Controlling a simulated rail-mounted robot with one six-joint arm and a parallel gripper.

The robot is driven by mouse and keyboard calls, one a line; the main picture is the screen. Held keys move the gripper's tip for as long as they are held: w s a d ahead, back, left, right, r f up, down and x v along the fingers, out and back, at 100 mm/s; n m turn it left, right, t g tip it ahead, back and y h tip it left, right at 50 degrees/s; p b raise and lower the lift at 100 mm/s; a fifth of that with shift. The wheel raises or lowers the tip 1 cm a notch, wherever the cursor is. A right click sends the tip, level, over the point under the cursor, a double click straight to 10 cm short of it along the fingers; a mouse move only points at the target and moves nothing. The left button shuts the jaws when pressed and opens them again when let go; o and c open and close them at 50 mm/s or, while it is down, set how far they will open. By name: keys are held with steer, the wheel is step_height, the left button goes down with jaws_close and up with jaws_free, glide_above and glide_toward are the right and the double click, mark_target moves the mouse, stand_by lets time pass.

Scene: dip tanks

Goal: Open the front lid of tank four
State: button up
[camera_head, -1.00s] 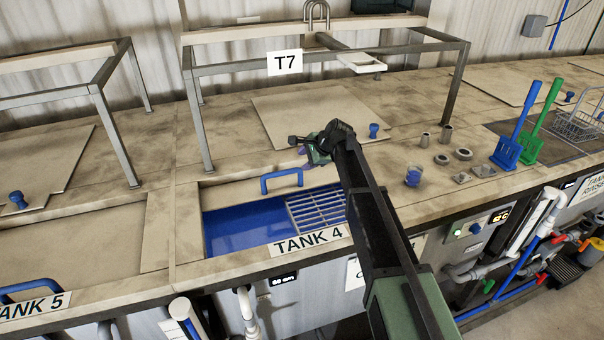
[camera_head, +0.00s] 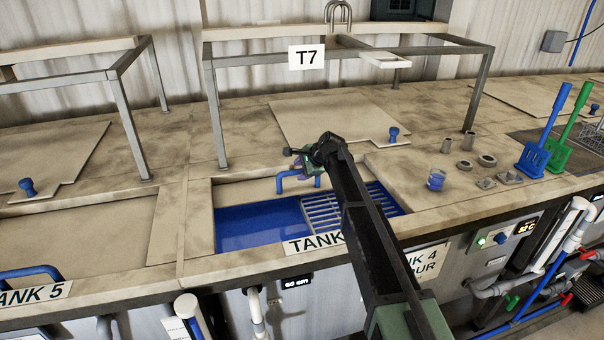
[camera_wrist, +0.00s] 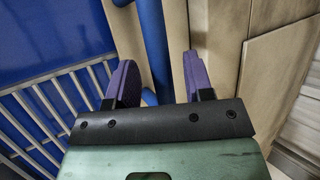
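Tank 4 (camera_head: 260,228), named on its front label, has an uncovered front opening showing blue liquid and a slatted grid (camera_head: 330,212). A beige panel, seemingly the front lid (camera_head: 245,190), stands raised at the back edge of the opening. It carries a blue bar handle (camera_head: 283,187). My gripper (camera_head: 305,165) is at this handle, hiding its right part. In the wrist view, the purple finger pads of my gripper (camera_wrist: 160,80) are apart, with a blue bar (camera_wrist: 152,40) between or just beyond them. I cannot tell whether they touch it.
A flat rear lid with a blue knob (camera_head: 393,134) lies behind, under the T7 frame (camera_head: 340,52). A small jar (camera_head: 436,180) and several metal pieces stand to the right, near blue (camera_head: 540,140) and green paddles (camera_head: 570,135). Tank 5 (camera_head: 90,235) is at left.

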jaws_close()
steer(key=shift+w+a, duration=0.3)
steer(key=shift+w, duration=0.5)
steer(key=shift+w+a, duration=0.25)
steer(key=shift+w, duration=0.55)
steer(key=shift+w+a, duration=0.3)
steer(key=shift+w, duration=0.5)
jaws_free()
steer(key=shift+s, duration=0.1)
steer(key=shift+r, duration=0.1)
steer(key=p+v, duration=0.8)
steer(key=v, duration=0.2)
steer(key=shift+s+d+r, duration=0.15)
steer(key=shift+r, duration=0.1)
